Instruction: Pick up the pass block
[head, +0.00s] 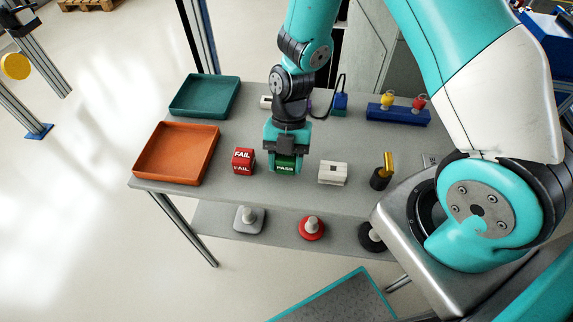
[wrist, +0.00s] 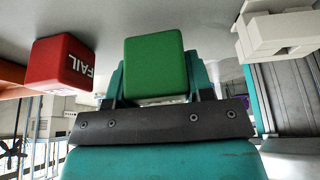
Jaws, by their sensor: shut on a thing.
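The green pass block (head: 285,167) is between the fingers of my gripper (head: 286,160), over the grey table. Its white PASS lettering faces the head camera. In the wrist view the plain green side of the pass block (wrist: 154,66) shows between the two teal fingers (wrist: 160,84). My gripper is shut on it. I cannot tell whether the block touches the table or is just above it. The red fail block (head: 243,160) stands apart to its left, and it also shows in the wrist view (wrist: 62,64).
An orange tray (head: 209,175) and a green tray (head: 236,103) lie at the left. A white slotted block (head: 333,173) stands to the right of my gripper. A blue stand (head: 398,117) is behind right. Several weighted knobs, one red (head: 311,230), sit on the lower shelf.

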